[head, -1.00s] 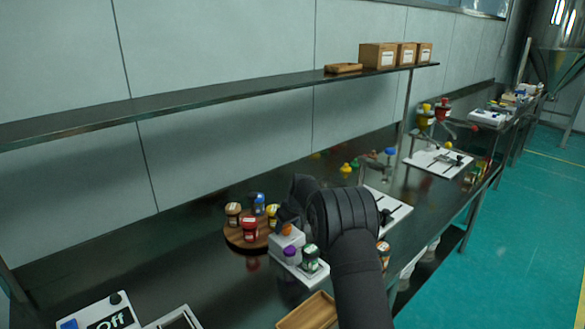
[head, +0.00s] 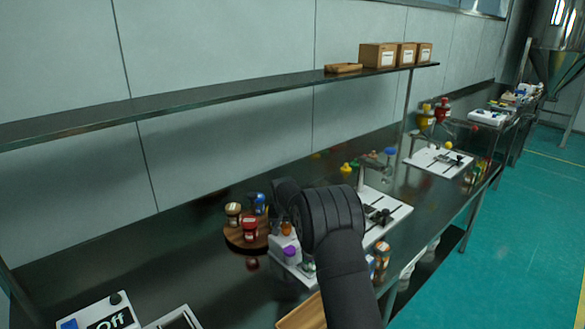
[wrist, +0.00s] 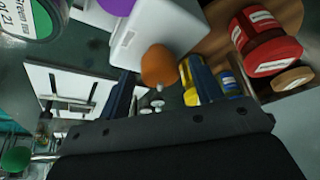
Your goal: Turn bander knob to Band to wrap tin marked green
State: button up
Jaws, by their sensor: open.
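A white box-like device (head: 281,243) stands on the bench, with an orange knob (head: 286,228) on top and a purple knob (head: 289,253) on its lower part. In the wrist view the green-marked tin (wrist: 32,20) is cut off at the upper left, and the orange knob (wrist: 158,66) appears between the fingertips. My gripper (wrist: 164,82) is open and empty. Whether the fingers touch the knob I cannot tell. In the head view my wrist hides the fingertips. No "Band" label is readable.
A round wooden board (head: 236,238) behind the device holds several tins, including a red one (head: 250,230). A panel reading "Off" (head: 108,320) lies at the front left. A wooden tray (head: 303,314) is in front. A white board (head: 390,213) stands to the right.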

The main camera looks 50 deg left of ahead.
jog(key=s+d+r+m, duration=0.1)
jog(key=d+r+m, duration=0.1)
jog(key=r, duration=0.7)
jog(key=s+d+r+m, duration=0.2)
jog(key=d+r+m, duration=0.1)
jog(key=r, duration=0.6)
jog(key=s+d+r+m, duration=0.2)
jog(key=d+r+m, duration=0.1)
jog(key=r, duration=0.7)
jog(key=shift+s+d+g+y, duration=0.3)
jog(key=shift+d+g, duration=0.1)
jog(key=shift+d, duration=0.45)
jog(key=shift+w, duration=0.1)
jog(key=w+a+f+n, duration=0.1)
jog(key=a+f+n, duration=0.2)
jog(key=f, duration=0.7)
jog(key=w+a+f+n, duration=0.2)
jog(key=a+f+n, duration=0.2)
jog(key=f, duration=0.6)
jog(key=shift+a+n+t+h, duration=0.2)
jog(key=shift+n+t+h, duration=0.1)
jog(key=shift+t+h, duration=0.1)
jog(key=shift+r, duration=0.15)
